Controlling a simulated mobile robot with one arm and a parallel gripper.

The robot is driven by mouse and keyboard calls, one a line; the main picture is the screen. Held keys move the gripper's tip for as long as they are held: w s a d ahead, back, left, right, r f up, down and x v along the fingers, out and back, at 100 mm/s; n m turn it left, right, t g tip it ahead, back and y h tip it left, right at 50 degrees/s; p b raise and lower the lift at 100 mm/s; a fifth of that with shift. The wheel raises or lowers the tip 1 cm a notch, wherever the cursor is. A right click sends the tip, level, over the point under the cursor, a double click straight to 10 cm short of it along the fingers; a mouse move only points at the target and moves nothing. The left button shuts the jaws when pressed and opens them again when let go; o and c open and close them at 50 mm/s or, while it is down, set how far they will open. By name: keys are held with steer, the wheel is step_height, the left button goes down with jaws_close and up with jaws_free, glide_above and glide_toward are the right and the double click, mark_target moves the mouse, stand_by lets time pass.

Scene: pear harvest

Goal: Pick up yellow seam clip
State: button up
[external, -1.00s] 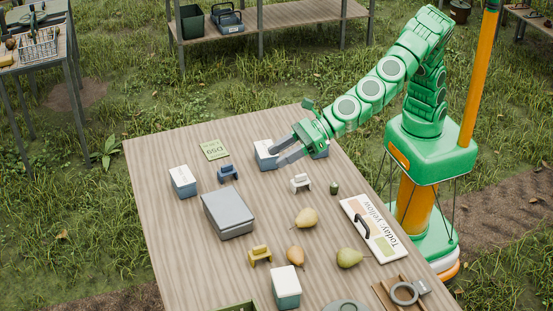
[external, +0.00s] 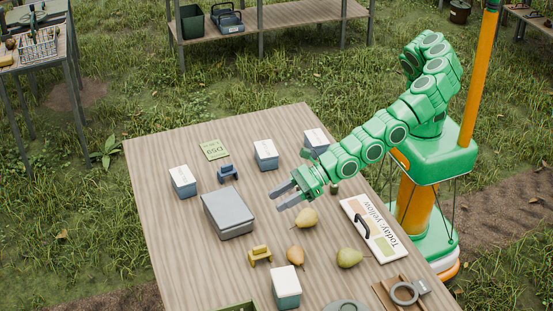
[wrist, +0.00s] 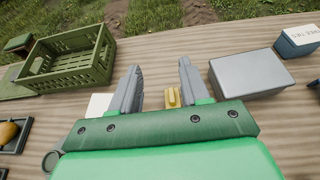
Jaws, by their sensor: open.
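The yellow seam clip (external: 260,255) stands on the wooden table, just left of a small brownish pear, in the external view. In the wrist view the yellow clip (wrist: 173,97) shows between my two fingers, beyond the green palm edge, its lower part hidden. My gripper (external: 283,198) is open and empty above the table, right of the grey box and up and to the right of the clip, clearly apart from it. In the wrist view my gripper's grey fingers (wrist: 158,82) are spread apart. A blue clip (external: 227,172) stands farther back. The white clip is hidden behind my gripper.
The grey lidded box (external: 228,213) stands left of my gripper. Pears (external: 306,218) lie below and right of it. A white-lidded box (external: 286,288) stands near the clip. A sign reading "Today: yellow" (external: 372,228) lies at right. A green crate (wrist: 68,57) shows in the wrist view.

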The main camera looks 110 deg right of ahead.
glide_toward(261, 246)
steer(key=w, duration=0.3)
steer(key=shift+s+f+x, duration=0.1)
steer(key=shift+f+x, duration=0.1)
steer(key=shift+x, duration=0.9)
steer(key=shift+s+f+x, duration=0.1)
steer(key=shift+f+x, duration=0.1)
steer(key=shift+x, duration=0.9)
steer(key=shift+s+f+x, duration=0.1)
steer(key=shift+f+x, duration=0.1)
steer(key=shift+x, duration=0.95)
steer(key=shift+w+a+f, duration=0.1)
steer(key=shift+w, duration=0.5)
jaws_close()
